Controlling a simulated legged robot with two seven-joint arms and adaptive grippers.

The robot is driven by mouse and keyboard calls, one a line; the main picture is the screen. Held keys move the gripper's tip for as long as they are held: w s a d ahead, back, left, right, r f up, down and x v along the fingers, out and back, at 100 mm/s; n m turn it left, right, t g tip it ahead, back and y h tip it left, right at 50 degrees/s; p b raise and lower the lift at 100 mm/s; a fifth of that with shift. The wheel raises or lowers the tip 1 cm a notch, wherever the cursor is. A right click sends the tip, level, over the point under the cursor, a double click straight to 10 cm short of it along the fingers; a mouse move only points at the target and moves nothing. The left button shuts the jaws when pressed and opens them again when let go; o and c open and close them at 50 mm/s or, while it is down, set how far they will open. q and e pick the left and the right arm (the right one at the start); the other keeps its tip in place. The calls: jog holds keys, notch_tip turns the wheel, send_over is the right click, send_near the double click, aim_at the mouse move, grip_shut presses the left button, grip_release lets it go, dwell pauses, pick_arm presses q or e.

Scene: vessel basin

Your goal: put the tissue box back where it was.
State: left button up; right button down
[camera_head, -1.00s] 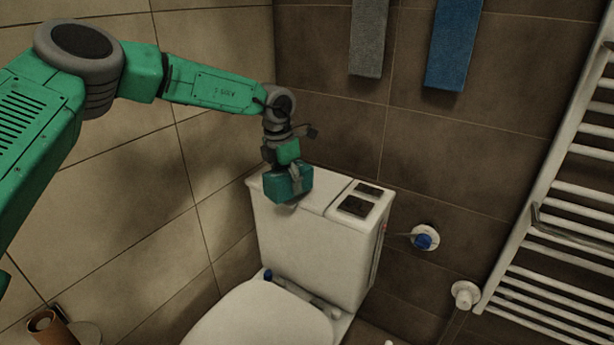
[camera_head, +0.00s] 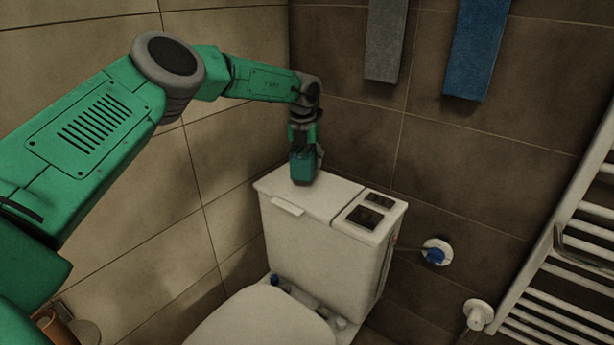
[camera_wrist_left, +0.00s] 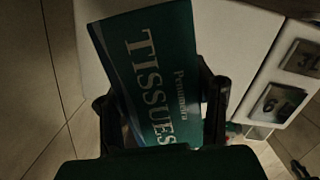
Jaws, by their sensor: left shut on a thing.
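The green tissue box (camera_head: 302,170) is at the back left of the white cistern lid (camera_head: 325,203). It looks upright, and its lower end meets the lid in the picture; I cannot tell whether it rests on it. My left gripper (camera_head: 304,148) is above it and shut on it. In the left wrist view, the tissue box (camera_wrist_left: 150,65) shows its "TISSUES" lettering between the two dark fingers of my left gripper (camera_wrist_left: 160,108). My right gripper is not in view.
Two dark square panels (camera_head: 365,217) sit on the right part of the cistern top. The tiled wall corner is close behind the box. Grey (camera_head: 385,40) and blue (camera_head: 477,50) towels hang above right. A white towel radiator (camera_head: 570,240) stands at the right.

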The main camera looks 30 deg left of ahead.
aim_at(304, 153)
pick_arm(q)
notch_tip(304, 153, down, 4)
jog(key=shift+s+f, duration=0.1)
jog(key=shift+d, duration=0.1)
jog(key=o, duration=1.2)
jog(key=r, duration=0.4)
jog(key=s+r, duration=0.1)
jog(key=r, duration=0.3)
jog(key=r+p, duration=0.1)
jog(key=r, duration=0.3)
jog(key=shift+s+d, duration=0.2)
jog(key=shift+s, duration=0.2)
jog(key=shift+f, duration=0.1)
